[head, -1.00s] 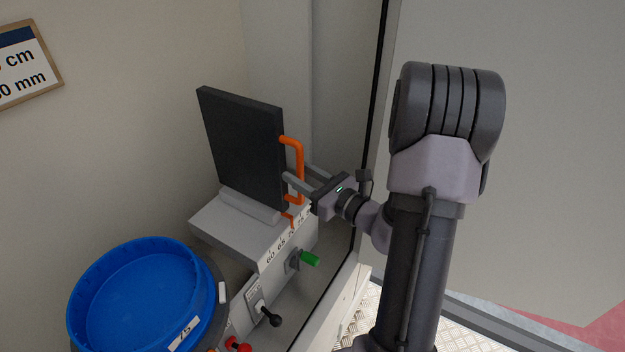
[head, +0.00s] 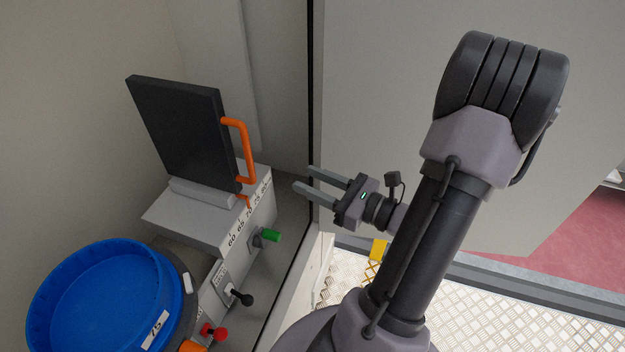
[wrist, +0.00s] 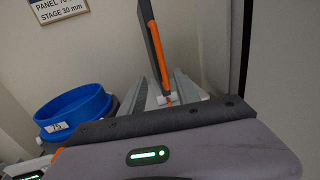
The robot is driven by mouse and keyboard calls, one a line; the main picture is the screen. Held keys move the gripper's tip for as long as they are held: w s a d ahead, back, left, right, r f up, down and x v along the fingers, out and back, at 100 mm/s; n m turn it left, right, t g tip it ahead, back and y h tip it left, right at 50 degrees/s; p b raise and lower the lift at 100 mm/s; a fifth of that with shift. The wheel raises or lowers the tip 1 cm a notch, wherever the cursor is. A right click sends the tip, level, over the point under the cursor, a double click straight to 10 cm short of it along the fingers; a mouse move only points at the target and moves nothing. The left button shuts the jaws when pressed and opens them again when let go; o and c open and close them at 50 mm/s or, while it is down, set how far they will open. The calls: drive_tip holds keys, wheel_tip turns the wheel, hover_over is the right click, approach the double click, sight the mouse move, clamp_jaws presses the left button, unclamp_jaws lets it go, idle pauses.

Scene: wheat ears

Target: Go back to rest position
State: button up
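My gripper (head: 304,180) is in the middle of the head view, fingers pointing left, apart and with nothing between them. It is clear of the black panel (head: 182,135) and its orange handle (head: 243,150), a gap to their right. In the wrist view the two fingers (wrist: 163,92) reach forward, and the panel (wrist: 151,40) shows edge-on beyond them, its orange edge towards me.
The panel stands on a grey block (head: 210,221) with a number scale. A blue round tub (head: 105,295), a green knob (head: 271,236), a black knob (head: 244,299) and a red knob (head: 219,334) are nearby. A wall sign (wrist: 57,8) hangs behind. Metal tread floor (head: 490,320) lies lower right.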

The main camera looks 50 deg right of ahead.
drive_tip(key=w+a+n+g+y+b, duration=0.25)
drive_tip(key=a+n+g+y, duration=0.8)
drive_tip(key=a, duration=1.05)
drive_tip(key=s+a+f+n+g+h+b, duration=0.2)
drive_tip(key=s+a+n+g+h, duration=0.4)
drive_tip(key=n, duration=0.7)
drive_tip(key=r+n+t+h, duration=0.1)
drive_tip(key=n, duration=0.1)
drive_tip(key=a+r+n+t+h+b, duration=0.1)
drive_tip(key=n+t+h, duration=0.1)
drive_tip(key=r+n+t+h, duration=0.1)
drive_tip(key=r+n+h, duration=0.1)
drive_tip(key=shift+a+n+t, duration=0.25)
drive_tip(key=shift+a, duration=0.15)
